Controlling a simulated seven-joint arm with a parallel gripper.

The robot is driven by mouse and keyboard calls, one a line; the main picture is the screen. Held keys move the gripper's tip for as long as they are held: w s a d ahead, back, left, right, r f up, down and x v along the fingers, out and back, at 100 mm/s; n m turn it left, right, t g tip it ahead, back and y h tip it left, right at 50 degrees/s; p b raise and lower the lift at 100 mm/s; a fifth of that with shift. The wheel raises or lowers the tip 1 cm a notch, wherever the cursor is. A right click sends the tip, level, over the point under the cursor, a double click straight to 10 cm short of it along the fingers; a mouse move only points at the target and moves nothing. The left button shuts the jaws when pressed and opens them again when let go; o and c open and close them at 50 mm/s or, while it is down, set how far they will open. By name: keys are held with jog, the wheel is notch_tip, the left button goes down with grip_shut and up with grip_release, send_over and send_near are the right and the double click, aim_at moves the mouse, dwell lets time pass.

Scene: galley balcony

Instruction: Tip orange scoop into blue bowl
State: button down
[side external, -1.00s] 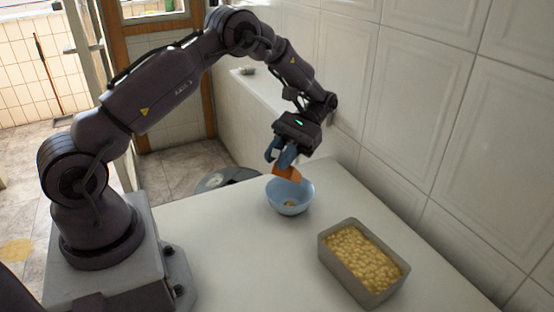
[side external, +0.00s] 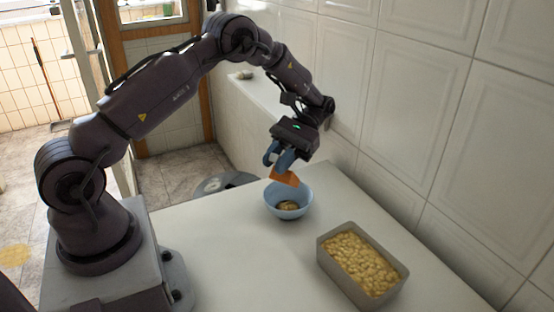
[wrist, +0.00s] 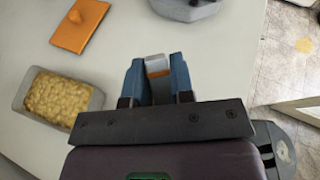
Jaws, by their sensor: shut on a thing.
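My gripper (side external: 281,160) is shut on the orange scoop (side external: 286,177) and holds it tilted, low over the blue bowl (side external: 289,212). The bowl stands upright on the white table, with a small heap of yellow-brown pieces (side external: 288,205) inside. In the wrist view, the blue fingers (wrist: 158,76) have a pale and orange piece of the held scoop (wrist: 157,66) between them. The bowl is not visible in the wrist view. I cannot see whether anything is still in the scoop.
A grey tray (side external: 330,267) full of yellow-brown pieces stands nearer the side camera. A flat orange object (wrist: 78,27) with a knob lies on the table in the wrist view. The tiled wall (side external: 425,100) runs close behind the bowl. The table is clear between bowl and tray.

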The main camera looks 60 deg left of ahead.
jog(key=s+d+t+y, duration=0.1)
jog(key=t, duration=0.1)
jog(key=s+d+t+y, duration=0.1)
jog(key=shift+s+r+t, duration=0.15)
jog(key=shift+s+t, duration=0.25)
dwell(0.4)
jog(key=s+t+y, duration=0.1)
jog(key=d+t+y, duration=0.1)
jog(key=t, duration=0.1)
jog(key=shift+s+n+t, duration=0.3)
jog(key=shift+s+n, duration=0.1)
